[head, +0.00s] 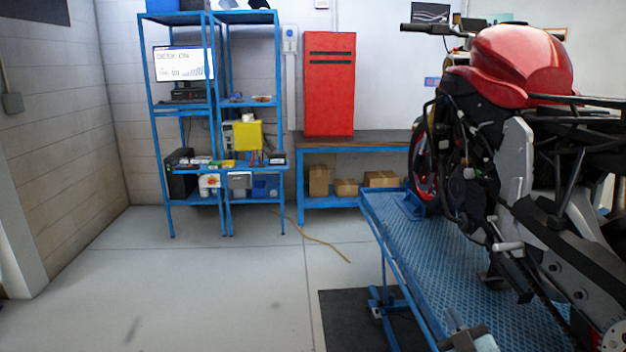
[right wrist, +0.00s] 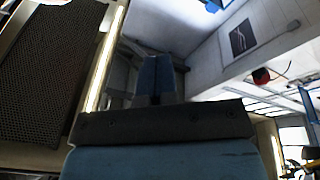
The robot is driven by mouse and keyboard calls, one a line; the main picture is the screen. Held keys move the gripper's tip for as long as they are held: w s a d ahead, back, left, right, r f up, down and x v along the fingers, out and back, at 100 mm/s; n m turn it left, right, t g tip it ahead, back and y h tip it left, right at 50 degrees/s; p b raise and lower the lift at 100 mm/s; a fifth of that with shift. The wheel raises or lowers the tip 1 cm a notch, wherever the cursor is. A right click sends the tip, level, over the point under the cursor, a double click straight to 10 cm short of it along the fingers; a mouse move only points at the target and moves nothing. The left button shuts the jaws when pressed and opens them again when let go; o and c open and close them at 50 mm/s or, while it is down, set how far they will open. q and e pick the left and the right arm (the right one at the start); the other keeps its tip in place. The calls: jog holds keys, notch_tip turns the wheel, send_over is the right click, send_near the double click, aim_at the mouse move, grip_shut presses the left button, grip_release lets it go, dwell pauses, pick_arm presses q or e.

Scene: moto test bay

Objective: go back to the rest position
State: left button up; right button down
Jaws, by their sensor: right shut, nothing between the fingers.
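My right gripper (head: 453,318) shows at the bottom edge of the head view, in front of the blue lift platform and low in the picture. In the right wrist view its fingers (right wrist: 155,75) are together, with nothing between them. My left gripper is in neither view. The red motorcycle (head: 520,65) stands on the blue lift platform (head: 400,235) at the right, its rear cut off by the picture edge. I cannot tell whether the gripper touches the platform.
A blue shelf rack (head: 158,140) with a monitor (head: 183,63) stands at the back left. A blue workbench (head: 299,180) carries a red cabinet (head: 329,85). A dark mat (head: 345,320) lies beside the lift. The floor (head: 200,290) at the left is clear, apart from a thin cable (head: 325,245).

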jog(key=s+a+f+m+g+p, duration=0.1)
jog(key=s+a+f+g, duration=0.3)
jog(key=s+f, duration=0.9)
jog(key=s+a+f+m+g+y, duration=0.1)
jog(key=s+a+f+m+g, duration=0.2)
jog(key=s+f, duration=1)
jog(key=s+m+g, duration=0.1)
jog(key=g, duration=0.1)
jog(key=shift+s+a+f+g+p, duration=0.2)
jog(key=shift+s+a+g+p, duration=0.05)
jog(key=shift+a+g+p, duration=0.1)
jog(key=shift+a, duration=0.1)
